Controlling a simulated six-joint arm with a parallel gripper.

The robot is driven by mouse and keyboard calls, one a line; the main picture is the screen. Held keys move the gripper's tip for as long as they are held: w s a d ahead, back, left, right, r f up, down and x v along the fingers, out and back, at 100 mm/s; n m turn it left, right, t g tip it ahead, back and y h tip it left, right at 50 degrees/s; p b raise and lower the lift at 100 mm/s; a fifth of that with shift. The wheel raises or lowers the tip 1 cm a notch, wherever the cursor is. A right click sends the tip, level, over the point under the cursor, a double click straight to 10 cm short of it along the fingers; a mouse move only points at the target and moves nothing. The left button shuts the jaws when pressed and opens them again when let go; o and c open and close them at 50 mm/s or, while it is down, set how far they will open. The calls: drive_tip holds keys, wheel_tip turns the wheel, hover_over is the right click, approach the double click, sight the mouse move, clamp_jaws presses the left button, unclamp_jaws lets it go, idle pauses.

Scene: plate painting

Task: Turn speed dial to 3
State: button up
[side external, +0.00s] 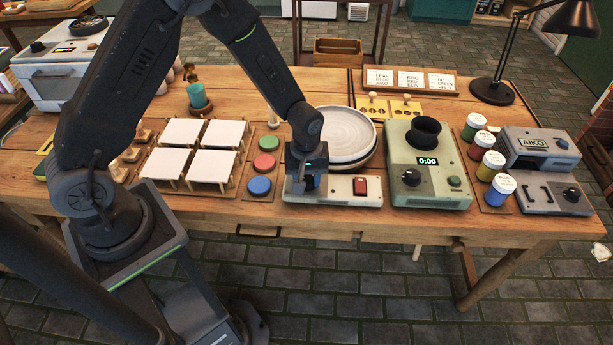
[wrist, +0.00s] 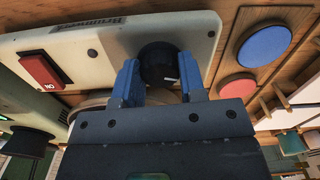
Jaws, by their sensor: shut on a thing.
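The speed dial is a black round knob (wrist: 158,58) on the cream front panel (wrist: 120,40) of the pottery wheel. My gripper (wrist: 160,75) has its two blue fingers on either side of the dial, shut on it. A small white mark shows on the dial, but I cannot read its number. In the side external view my gripper (side external: 308,184) is down at the left end of the wheel's panel (side external: 335,192) and hides the dial there. The grey round wheel plate (side external: 345,131) lies behind the panel.
A red switch (side external: 360,187) is on the same panel, right of my gripper. Red, green and blue round pads (side external: 260,186) stand close on the left. A green-grey machine with a black cup and timer (side external: 428,160) stands to the right. White tiles (side external: 208,168) lie further left.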

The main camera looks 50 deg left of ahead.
sight(306, 178)
drive_tip(key=m, duration=1.7)
drive_tip(key=shift+m, duration=2.9)
drive_tip(key=o, duration=0.9)
drive_tip(key=shift+r, duration=0.1)
wheel_tip(306, 178, up, 14)
drive_tip(key=shift+f, duration=0.15)
